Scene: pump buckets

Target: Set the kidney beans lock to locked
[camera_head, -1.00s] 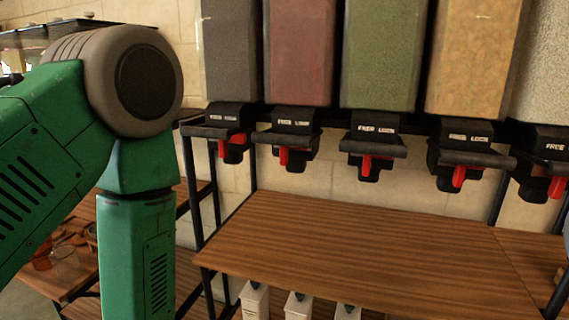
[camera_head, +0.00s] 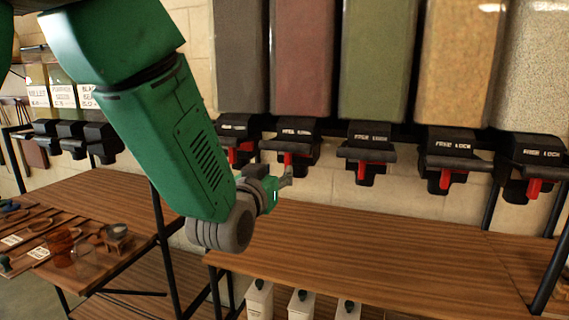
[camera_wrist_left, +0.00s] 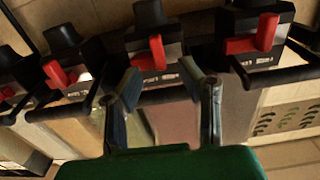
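A reddish-brown bin (camera_head: 302,60), second from the left in the near row, is likely the kidney beans one; no name is readable on it. Its black dispenser head (camera_head: 293,133) carries a "FREE LOCK" label and a red lever (camera_head: 288,158) hanging down. My left gripper (camera_head: 286,177) is just below and in front of this lever. In the left wrist view, which is upside down, the gripper (camera_wrist_left: 160,67) is open and empty. Its two fingers are spread, with the red lever (camera_wrist_left: 150,55) ahead between their tips. Contact cannot be told. My right gripper is not in view.
Neighbouring bins, grey (camera_head: 240,60), green (camera_head: 378,60) and tan (camera_head: 458,65), have similar heads and red levers close by. A wooden shelf (camera_head: 370,240) below is clear. Another rack with labelled bins (camera_head: 62,92) stands at left.

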